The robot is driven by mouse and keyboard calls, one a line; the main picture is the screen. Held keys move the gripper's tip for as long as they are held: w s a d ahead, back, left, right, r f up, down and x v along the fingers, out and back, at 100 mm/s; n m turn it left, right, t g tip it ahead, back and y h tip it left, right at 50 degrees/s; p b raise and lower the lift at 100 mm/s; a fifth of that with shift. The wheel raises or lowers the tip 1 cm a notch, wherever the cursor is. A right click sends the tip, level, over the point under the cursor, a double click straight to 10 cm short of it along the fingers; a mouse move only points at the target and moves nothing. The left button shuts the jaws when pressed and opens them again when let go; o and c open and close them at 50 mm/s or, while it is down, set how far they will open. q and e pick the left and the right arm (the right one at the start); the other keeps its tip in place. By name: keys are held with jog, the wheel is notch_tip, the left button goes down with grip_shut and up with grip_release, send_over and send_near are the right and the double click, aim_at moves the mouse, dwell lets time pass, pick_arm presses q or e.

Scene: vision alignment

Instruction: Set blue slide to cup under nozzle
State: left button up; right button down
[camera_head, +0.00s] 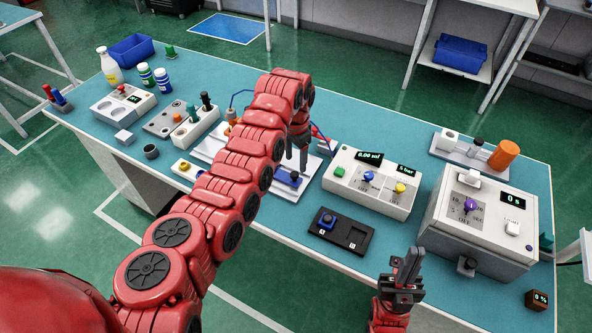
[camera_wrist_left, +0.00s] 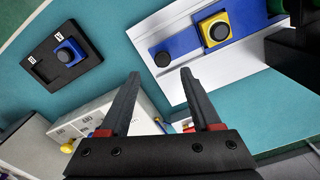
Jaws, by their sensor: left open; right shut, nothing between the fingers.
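A blue slide strip (camera_wrist_left: 188,44) lies on a white board (camera_wrist_left: 185,85) in the left wrist view. In the head view the blue strip (camera_head: 286,183) shows at the board's right end. My left gripper (camera_head: 297,165) is open and empty above this board; its fingers (camera_wrist_left: 160,85) point toward the strip, apart from it. I cannot make out the cup or nozzle; my left arm hides part of the board. My right gripper (camera_head: 409,258) is shut and empty at the front.
Bottles (camera_head: 110,68) and a blue bin (camera_head: 131,49) stand far left.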

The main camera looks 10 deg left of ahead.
pick_arm(q)
notch_tip(320, 180, up, 12)
jog(key=b, duration=0.1)
jog(key=shift+f+b, duration=0.2)
jog(key=shift+b, duration=0.15)
